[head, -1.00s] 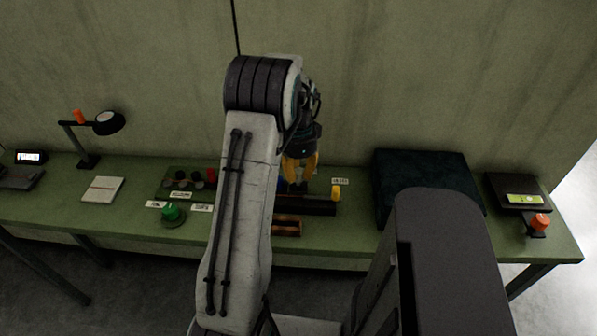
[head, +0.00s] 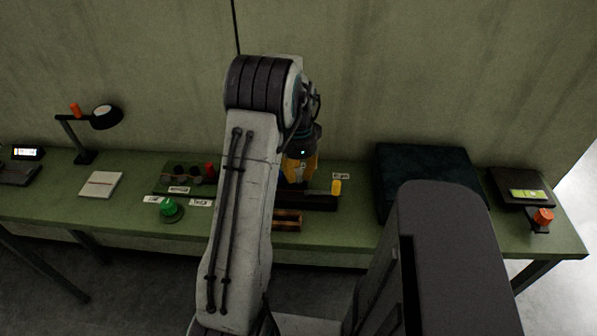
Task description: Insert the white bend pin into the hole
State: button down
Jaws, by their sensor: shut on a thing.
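My gripper (head: 299,179), with yellow fingers, points down over the green table, right of my arm. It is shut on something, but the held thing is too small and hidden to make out. I cannot pick out the white bend pin or its hole. A long black block (head: 312,203) lies directly below and in front of the fingers. A yellow peg (head: 336,187) stands upright at the block's right end, a little right of the fingers and apart from them. My arm hides the table left of the gripper.
A large dark box (head: 425,175) stands right of the block. A brown tray (head: 287,220) lies in front of it. Left of my arm are a green knob (head: 169,207), a red peg (head: 210,169) and a white pad (head: 101,185).

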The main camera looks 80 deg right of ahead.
jog(key=shift+f+b, duration=0.3)
jog(key=shift+f, duration=0.25)
jog(key=c, duration=1.1)
grip_release()
jog(key=shift+o, duration=0.2)
notch_tip(320, 180, up, 12)
